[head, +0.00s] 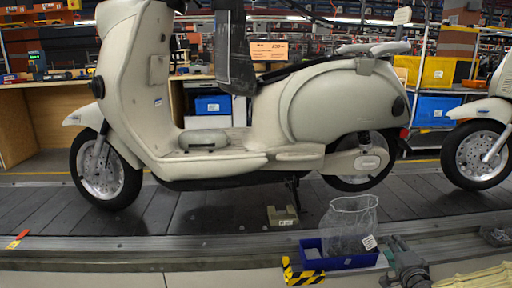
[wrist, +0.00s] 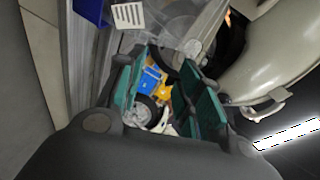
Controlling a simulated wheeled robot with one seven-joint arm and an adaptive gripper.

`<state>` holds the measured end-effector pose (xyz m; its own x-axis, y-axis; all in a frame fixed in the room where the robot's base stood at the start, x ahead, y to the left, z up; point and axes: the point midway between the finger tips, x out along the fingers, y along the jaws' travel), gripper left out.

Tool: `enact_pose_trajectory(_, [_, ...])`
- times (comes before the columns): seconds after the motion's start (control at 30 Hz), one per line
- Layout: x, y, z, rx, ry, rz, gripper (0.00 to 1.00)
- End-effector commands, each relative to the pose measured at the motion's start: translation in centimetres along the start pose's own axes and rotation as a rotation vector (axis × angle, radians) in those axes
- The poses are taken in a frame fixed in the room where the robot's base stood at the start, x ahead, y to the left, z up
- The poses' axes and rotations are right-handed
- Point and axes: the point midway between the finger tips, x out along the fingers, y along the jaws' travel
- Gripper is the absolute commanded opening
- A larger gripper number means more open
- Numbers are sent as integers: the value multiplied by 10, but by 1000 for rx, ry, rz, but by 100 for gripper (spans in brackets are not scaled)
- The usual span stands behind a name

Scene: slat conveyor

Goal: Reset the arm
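My gripper (wrist: 165,88) shows in the wrist view with its two green-padded fingers apart. Only background shows between the pads, and nothing is held. In the head view a grey jointed part, which looks like my gripper (head: 402,262), is low at the right, just right of the blue bin (head: 343,261). The finger gap cannot be made out there. The bin also shows at the top left of the wrist view (wrist: 90,10).
A clear bag (head: 349,222) with a white label stands in the bin by the conveyor's (head: 235,215) near edge. A cream scooter (head: 315,105) stands on the slats, a second scooter (head: 480,150) at right. A small beige block (head: 283,215) lies below the first.

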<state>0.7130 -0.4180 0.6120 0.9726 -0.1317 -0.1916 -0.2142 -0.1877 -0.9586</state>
Motion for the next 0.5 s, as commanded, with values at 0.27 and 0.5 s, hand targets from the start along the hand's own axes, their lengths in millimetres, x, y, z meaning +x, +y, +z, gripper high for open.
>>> enact_pose_trajectory(0.27, [-21, 73, 71, -222, -172, 175, 36])
enact_pose_trajectory(0.5, [-55, 140, 124, -413, -333, 320, 36])
